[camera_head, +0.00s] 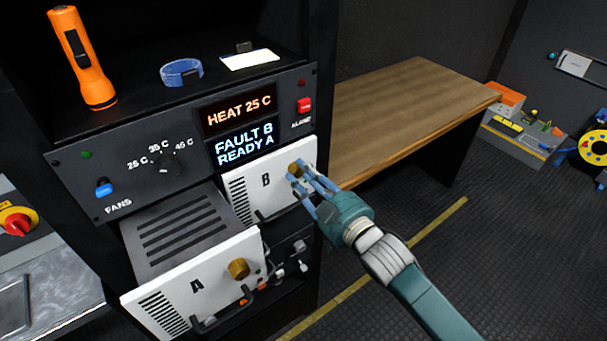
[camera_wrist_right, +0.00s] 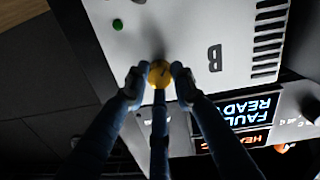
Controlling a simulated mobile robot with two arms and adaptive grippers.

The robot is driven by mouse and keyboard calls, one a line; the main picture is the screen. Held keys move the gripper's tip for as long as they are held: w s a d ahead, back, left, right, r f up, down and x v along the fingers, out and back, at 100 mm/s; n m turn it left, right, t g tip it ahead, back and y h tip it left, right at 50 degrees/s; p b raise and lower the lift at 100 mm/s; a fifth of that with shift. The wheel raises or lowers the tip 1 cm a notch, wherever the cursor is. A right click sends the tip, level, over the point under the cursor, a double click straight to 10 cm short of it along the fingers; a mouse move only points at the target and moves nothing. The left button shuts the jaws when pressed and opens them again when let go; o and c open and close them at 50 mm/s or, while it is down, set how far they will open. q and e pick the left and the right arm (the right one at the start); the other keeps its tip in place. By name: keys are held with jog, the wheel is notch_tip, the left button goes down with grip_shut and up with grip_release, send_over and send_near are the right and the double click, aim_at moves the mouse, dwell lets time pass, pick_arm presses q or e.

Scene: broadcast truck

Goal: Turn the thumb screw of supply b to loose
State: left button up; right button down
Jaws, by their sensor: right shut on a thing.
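Supply B (camera_head: 268,182) is a white-fronted module in the rack, marked "B", its face flush in its bay. Its brass thumb screw (camera_head: 294,168) is at the upper right of that face. My right gripper (camera_head: 305,179) is at the screw, with its blue fingers shut around it. In the right wrist view the round brass screw head (camera_wrist_right: 159,73) sits between the fingertips of the gripper (camera_wrist_right: 157,84). Whether the screw is tight or loose cannot be told. My left gripper is not in view.
Supply A (camera_head: 197,290) stands pulled out at the lower left, with its own brass knob (camera_head: 238,268). Above, the panel display (camera_head: 243,142) reads "FAULT B, READY A". An orange flashlight (camera_head: 82,60) stands on the shelf. A wooden table (camera_head: 405,105) lies behind my right arm.

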jog(key=shift+f+n, duration=0.2)
jog(key=shift+n, duration=0.8)
jog(key=c, duration=1.5)
grip_release()
jog(key=shift+o, duration=0.2)
jog(key=shift+r, duration=0.1)
jog(key=v, duration=1.2)
